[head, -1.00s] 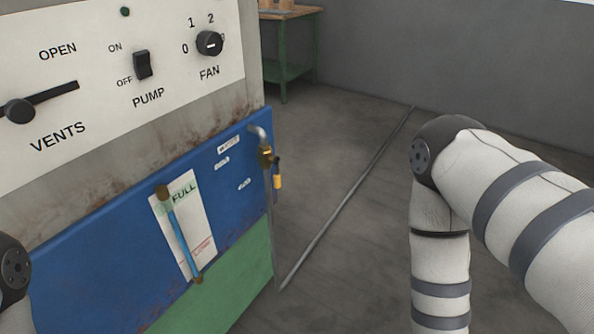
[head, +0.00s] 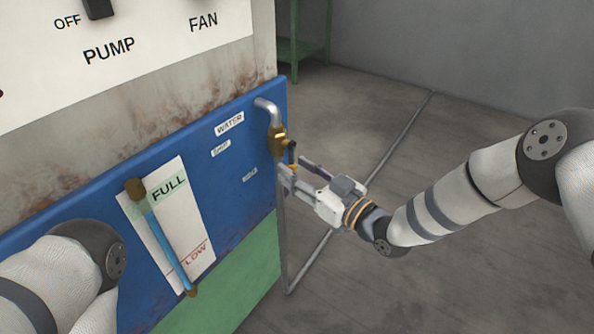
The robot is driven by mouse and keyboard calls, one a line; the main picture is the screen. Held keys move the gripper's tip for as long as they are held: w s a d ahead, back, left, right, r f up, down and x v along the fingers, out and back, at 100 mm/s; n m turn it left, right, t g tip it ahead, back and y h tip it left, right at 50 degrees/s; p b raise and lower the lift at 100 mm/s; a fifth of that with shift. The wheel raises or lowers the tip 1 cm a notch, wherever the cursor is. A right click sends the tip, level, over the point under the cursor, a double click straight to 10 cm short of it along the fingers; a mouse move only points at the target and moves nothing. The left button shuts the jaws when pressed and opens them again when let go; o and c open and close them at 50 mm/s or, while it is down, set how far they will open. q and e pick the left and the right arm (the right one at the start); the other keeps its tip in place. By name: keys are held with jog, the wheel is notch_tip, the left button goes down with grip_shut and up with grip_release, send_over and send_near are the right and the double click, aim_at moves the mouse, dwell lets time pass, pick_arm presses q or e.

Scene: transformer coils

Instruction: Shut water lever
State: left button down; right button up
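The water valve (head: 278,138) is a brass fitting on a bent grey pipe (head: 268,106) at the right edge of the blue panel. Its short lever (head: 291,152) hangs down from the fitting, with most of its orange-yellow part hidden by my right gripper. My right gripper (head: 298,174) is at the lever, with its fingers spread apart, one by the pipe and one to the right. I cannot tell whether a finger touches the lever. My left arm (head: 60,275) shows at the lower left; its gripper is out of the picture.
The blue panel (head: 90,195) carries a WATER label (head: 229,124) and a level gauge (head: 165,240) marked FULL and LOW. Above is a white control board (head: 150,40) with PUMP and FAN. A green table (head: 300,50) stands behind. The floor to the right is open.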

jog(key=shift+w+a, duration=0.3)
jog(key=shift+a, duration=0.05)
grip_shut()
